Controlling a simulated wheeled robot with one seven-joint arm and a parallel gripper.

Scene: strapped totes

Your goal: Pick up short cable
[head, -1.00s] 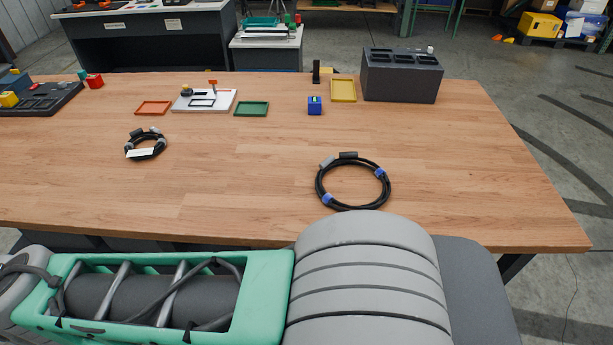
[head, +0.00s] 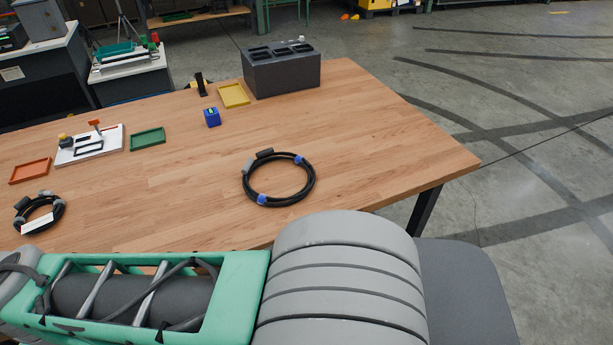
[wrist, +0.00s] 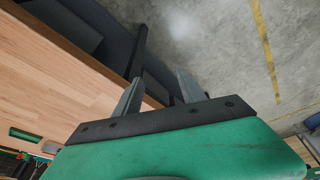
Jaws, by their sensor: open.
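Two coiled black cables lie flat on the wooden table in the head view. The smaller coil (head: 60,211), with grey ties and a white label (head: 37,222), is at the left near the table's front edge. The larger coil (head: 312,181), with blue ties and dark connectors, lies nearer the middle. I cannot read the label. My gripper (wrist: 158,84) shows in the wrist view, its two grey fingers apart with nothing between them. It points past the table edge toward the floor. Neither cable shows in the wrist view, and the gripper's fingers are not visible in the head view.
The wooden table (head: 370,140) also holds a dark slotted box (head: 283,77), a blue cube (head: 212,117), yellow (head: 233,95), green (head: 148,138) and orange (head: 30,171) trays, and a white fixture board (head: 70,153). Open concrete floor (head: 530,190) lies to the right.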

